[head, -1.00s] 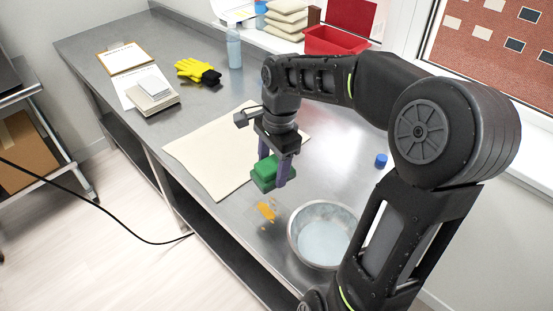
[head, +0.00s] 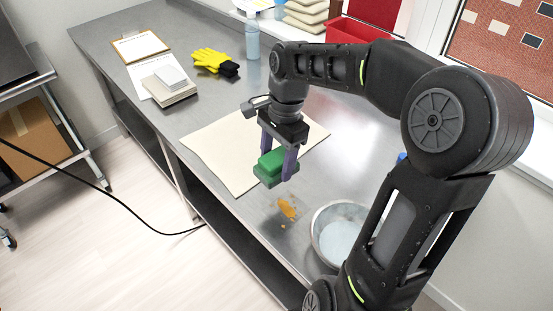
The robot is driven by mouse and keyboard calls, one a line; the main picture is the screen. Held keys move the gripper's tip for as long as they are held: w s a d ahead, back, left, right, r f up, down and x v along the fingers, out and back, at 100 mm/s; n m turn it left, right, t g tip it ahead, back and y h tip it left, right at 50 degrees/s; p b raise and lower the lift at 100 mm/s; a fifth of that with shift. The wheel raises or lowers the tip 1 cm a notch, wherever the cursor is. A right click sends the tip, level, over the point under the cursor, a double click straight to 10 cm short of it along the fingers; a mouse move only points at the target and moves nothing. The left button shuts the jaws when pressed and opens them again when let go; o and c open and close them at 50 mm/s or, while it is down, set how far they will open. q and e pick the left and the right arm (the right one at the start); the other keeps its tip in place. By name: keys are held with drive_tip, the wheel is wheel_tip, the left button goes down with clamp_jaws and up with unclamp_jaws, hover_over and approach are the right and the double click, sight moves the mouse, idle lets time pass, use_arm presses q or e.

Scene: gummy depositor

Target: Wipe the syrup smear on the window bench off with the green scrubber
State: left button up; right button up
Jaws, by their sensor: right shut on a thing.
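The green scrubber (head: 270,168) is a block with a darker green underside. My right gripper (head: 278,163) is shut on it, with one purple finger on each side, and holds it near the front edge of the cloth. The orange-brown syrup smear (head: 287,208) lies on the steel window bench (head: 255,215), in front of the scrubber and left of the metal bowl. The smear is in plain sight and the scrubber appears apart from it. My left gripper is not in view.
A metal bowl (head: 318,228) of pale liquid stands right of the smear, partly behind my right arm. A beige cloth (head: 215,150) lies behind it. Yellow-black gloves (head: 213,62), a bottle (head: 252,40) and a clipboard (head: 138,46) are farther back. A red bin (head: 350,32) stands by the window.

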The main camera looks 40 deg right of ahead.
sight(277, 174)
drive_tip(key=shift+f+b, duration=1.9)
drive_tip(key=shift+f, duration=0.6)
drive_tip(key=shift+r, duration=0.15)
